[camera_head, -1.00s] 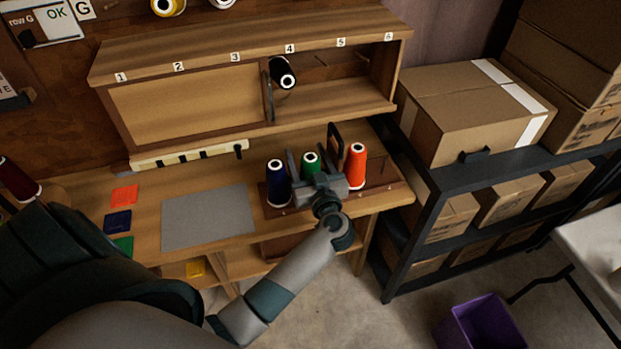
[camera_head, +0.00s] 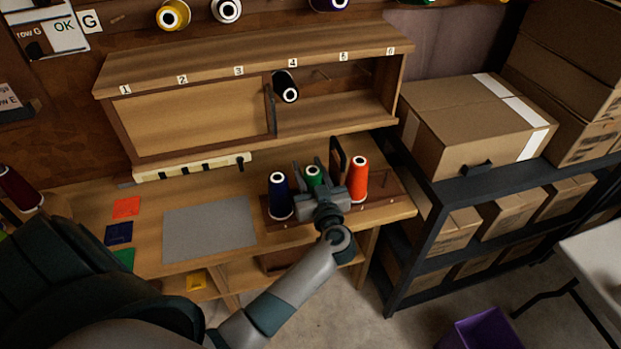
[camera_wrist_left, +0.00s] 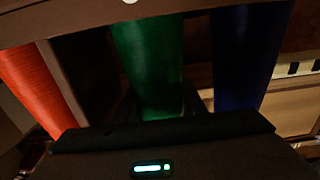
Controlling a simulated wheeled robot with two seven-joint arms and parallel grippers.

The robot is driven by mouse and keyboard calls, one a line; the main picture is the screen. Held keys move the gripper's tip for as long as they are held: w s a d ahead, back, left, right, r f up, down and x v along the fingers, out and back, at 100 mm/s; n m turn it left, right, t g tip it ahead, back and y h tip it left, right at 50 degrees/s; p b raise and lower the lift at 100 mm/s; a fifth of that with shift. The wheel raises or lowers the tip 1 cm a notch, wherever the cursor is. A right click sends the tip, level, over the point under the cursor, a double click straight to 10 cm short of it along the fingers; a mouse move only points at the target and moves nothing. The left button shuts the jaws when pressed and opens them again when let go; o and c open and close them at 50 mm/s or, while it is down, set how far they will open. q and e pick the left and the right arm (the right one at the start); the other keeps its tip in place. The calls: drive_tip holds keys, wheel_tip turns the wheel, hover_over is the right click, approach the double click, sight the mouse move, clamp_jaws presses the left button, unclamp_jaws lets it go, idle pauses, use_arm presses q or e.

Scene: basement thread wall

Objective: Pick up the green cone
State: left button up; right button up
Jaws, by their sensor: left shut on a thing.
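The green cone (camera_head: 314,175) stands on a brown wooden rack between a dark blue cone (camera_head: 280,195) and an orange-red cone (camera_head: 358,178). My left gripper (camera_head: 316,180) is shut on the green cone, with one finger on each side of it; the gripper body hides its lower part. In the left wrist view, the green cone (camera_wrist_left: 150,65) fills the middle, the orange-red cone (camera_wrist_left: 38,85) is at the left and the blue cone (camera_wrist_left: 245,55) at the right. I cannot tell whether the green cone's base touches the rack. My right gripper is not in view.
The wooden rack (camera_head: 375,206) sits on the bench's right part, beside a grey mat (camera_head: 210,230). A numbered cabinet (camera_head: 190,118) stands behind, with a black cone (camera_head: 287,86) in its open part. Black shelving (camera_head: 450,190) with boxes is at the right.

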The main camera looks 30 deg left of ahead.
use_arm(q)
drive_tip(key=shift+r, duration=0.15)
wheel_tip(320, 180, up, 18)
drive_tip(key=p, duration=0.1)
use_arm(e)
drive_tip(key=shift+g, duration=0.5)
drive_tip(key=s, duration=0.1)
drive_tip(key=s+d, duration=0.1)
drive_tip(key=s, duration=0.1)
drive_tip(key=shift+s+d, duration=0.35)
use_arm(q)
wheel_tip(320, 180, up, 4)
drive_tip(key=p, duration=0.7)
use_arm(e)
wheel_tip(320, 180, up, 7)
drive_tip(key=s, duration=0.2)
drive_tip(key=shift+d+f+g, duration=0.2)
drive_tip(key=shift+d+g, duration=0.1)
